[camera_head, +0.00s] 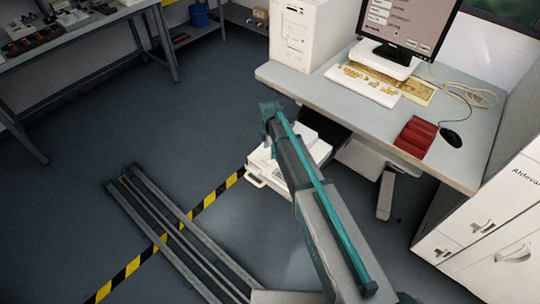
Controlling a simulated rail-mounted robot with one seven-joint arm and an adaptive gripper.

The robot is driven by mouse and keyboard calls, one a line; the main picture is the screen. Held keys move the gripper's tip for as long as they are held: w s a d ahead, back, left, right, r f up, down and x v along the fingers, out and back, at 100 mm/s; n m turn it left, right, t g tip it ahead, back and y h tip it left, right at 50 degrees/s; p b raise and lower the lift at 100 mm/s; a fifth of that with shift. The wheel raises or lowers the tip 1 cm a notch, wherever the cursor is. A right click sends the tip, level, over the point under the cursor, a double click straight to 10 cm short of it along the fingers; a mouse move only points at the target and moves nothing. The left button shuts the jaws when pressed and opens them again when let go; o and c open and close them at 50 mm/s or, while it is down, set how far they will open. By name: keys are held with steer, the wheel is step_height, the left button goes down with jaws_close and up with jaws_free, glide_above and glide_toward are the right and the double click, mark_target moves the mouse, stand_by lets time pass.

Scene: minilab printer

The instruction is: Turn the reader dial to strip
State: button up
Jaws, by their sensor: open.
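I cannot make out the reader or its dial in this view. My arm reaches up from the bottom right across the middle of the picture. My gripper (268,108) is at its far end, small and dark teal, left of the desk's front edge. It is open, with nothing seen in it, though its fingers are hard to tell apart. A white boxy device (262,170) sits low beside the desk, partly hidden behind my arm; I cannot tell whether it bears a dial.
The desk (470,155) holds a white computer case (297,35), a monitor (408,22), a keyboard (362,85), a red item (416,137) and a black mouse (451,138). White cabinets (500,225) stand right. Metal rails (165,230) cross striped floor tape (205,203).

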mark_target(270, 159)
steer(key=shift+f+p, duration=0.45)
steer(key=shift+f, duration=2.05)
steer(key=shift+c, duration=0.4)
jaws_close()
